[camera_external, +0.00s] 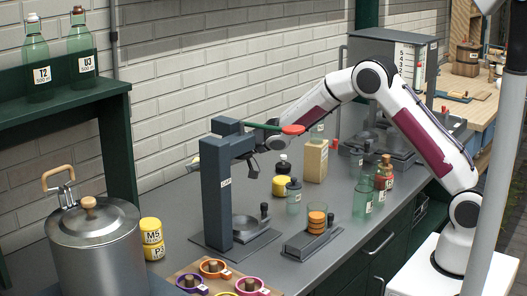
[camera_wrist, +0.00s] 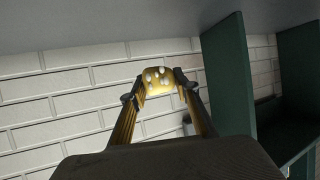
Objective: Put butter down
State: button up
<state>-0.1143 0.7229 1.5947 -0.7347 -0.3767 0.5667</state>
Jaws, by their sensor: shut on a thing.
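The butter, a yellow lump with white spots (camera_wrist: 157,76), is in the wrist view between the two fingertips of my gripper (camera_wrist: 158,87). The gripper is shut on it and holds it up, with a brick wall behind it. In the external view my gripper is mostly hidden behind the dark blue-grey upright of a stand (camera_external: 217,195). Only a small pale yellowish bit shows left of the upright, and I cannot tell whether it is a finger or the butter.
A metal churn (camera_external: 93,245) stands front left, near a green shelf (camera_external: 60,105) with two bottles. Yellow tins (camera_external: 152,240), a tray of coloured rings (camera_external: 180,275), glass jars (camera_external: 293,195) and bottles (camera_external: 362,198) stand on the grey counter (camera_external: 170,205). Bare counter shows behind the upright.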

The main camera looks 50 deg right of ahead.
jog(key=shift+f, duration=3.1)
jog(key=shift+f, duration=1.85)
jog(key=shift+f, duration=0.1)
jog(key=o, duration=1.1)
jog(key=shift+s+d+r, duration=0.2)
jog(key=shift+s+r, duration=0.1)
jog(key=shift+s, duration=0.1)
jog(key=shift+v, duration=3.3)
